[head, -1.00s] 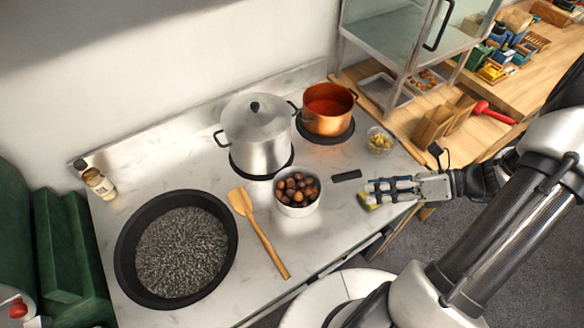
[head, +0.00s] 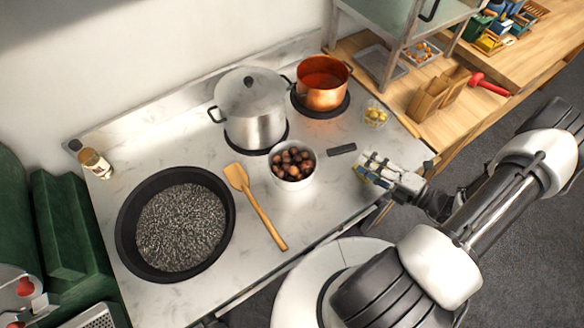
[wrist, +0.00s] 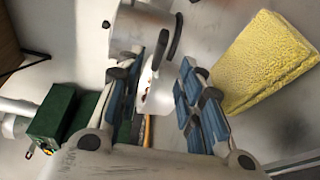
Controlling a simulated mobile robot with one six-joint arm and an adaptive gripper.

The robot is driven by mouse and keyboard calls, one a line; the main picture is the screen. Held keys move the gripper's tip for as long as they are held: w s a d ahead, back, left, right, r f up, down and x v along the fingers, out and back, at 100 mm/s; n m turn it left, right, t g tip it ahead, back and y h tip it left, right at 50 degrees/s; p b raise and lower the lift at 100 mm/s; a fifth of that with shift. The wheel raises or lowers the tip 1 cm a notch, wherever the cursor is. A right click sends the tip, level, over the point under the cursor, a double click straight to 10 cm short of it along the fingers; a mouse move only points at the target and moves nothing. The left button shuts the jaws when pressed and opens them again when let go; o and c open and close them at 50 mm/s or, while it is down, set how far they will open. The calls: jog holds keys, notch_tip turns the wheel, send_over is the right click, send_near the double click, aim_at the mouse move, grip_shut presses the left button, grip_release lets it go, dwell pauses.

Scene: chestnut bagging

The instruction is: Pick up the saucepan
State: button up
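Two pots stand at the back of the counter, and I cannot tell for certain which one is called the saucepan. A copper pot (head: 322,84) with dark handles and orange-red contents sits on a black hob ring at the back right. A lidded steel pot (head: 252,104) stands on another ring to its left. My gripper (head: 366,168) is at the counter's front right, in front of both pots and touching neither. In the wrist view its blue-padded fingers (wrist: 160,82) are spread with nothing between them. A grey metal vessel (wrist: 139,34) shows beyond them.
A yellow sponge (wrist: 262,62) lies beside my gripper. A white bowl of chestnuts (head: 292,180), a wooden spatula (head: 262,212) and a large black pan (head: 127,225) occupy the counter to the left. A small glass bowl (head: 375,117) stands near the right edge.

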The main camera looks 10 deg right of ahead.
aim_at(345, 150)
jog(key=b+x, duration=0.1)
jog(key=x, duration=0.7)
jog(key=shift+a, duration=0.25)
jog(key=shift+r, duration=0.1)
jog(key=shift+c, duration=0.5)
grip_shut()
